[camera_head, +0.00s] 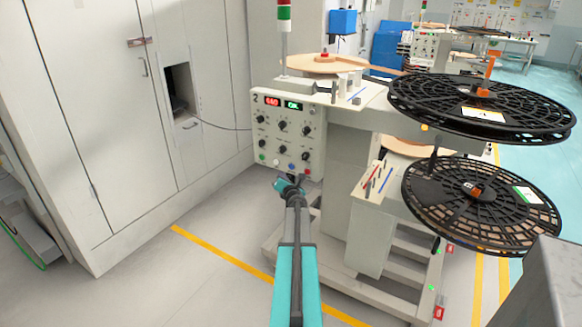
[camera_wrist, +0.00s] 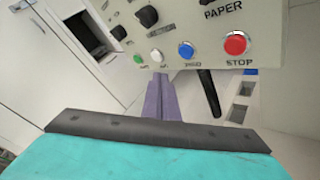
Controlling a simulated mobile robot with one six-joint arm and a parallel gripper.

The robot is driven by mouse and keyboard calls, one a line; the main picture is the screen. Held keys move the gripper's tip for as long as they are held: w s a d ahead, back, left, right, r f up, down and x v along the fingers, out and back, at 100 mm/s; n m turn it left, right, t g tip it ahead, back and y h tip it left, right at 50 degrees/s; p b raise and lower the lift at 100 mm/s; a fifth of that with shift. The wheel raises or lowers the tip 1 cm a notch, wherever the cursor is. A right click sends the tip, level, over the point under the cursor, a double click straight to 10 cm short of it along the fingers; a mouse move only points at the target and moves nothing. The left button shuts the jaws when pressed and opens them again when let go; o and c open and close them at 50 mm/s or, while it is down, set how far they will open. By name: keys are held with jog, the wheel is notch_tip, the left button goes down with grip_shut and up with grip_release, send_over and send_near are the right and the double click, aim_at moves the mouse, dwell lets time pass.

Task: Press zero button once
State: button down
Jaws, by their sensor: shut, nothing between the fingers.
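The control panel (camera_head: 272,134) is on the front of the rewind station and also fills the top of the wrist view (camera_wrist: 270,25). Along its lower edge sit a green button (camera_wrist: 138,58), a white button (camera_wrist: 156,56), a blue button (camera_wrist: 186,49) and a red button (camera_wrist: 235,44) marked STOP. The small labels under green, white and blue are too blurred to read surely, so I cannot confirm which is zero. My gripper (camera_wrist: 159,77) is shut and empty, its tips just below the white button in the picture. I see no contact with a button. In the head view my gripper (camera_head: 289,184) is under the panel.
Black knobs (camera_head: 283,126) and a lit display (camera_head: 272,101) are above the buttons. Large black reels (camera_head: 480,200) stand to the right. A grey cabinet (camera_head: 95,110) is on the left. The floor between cabinet and station is clear.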

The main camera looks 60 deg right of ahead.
jog(key=shift+d+p, duration=0.6)
jog(key=shift+d, duration=1.55)
jog(key=shift+d, duration=0.85)
dwell(1.4)
jog(key=shift+a, duration=0.85)
jog(key=shift+a+b, duration=0.1)
jog(key=shift+b, duration=0.2)
jog(key=shift+a+b, duration=0.95)
jog(key=shift+a, duration=1.45)
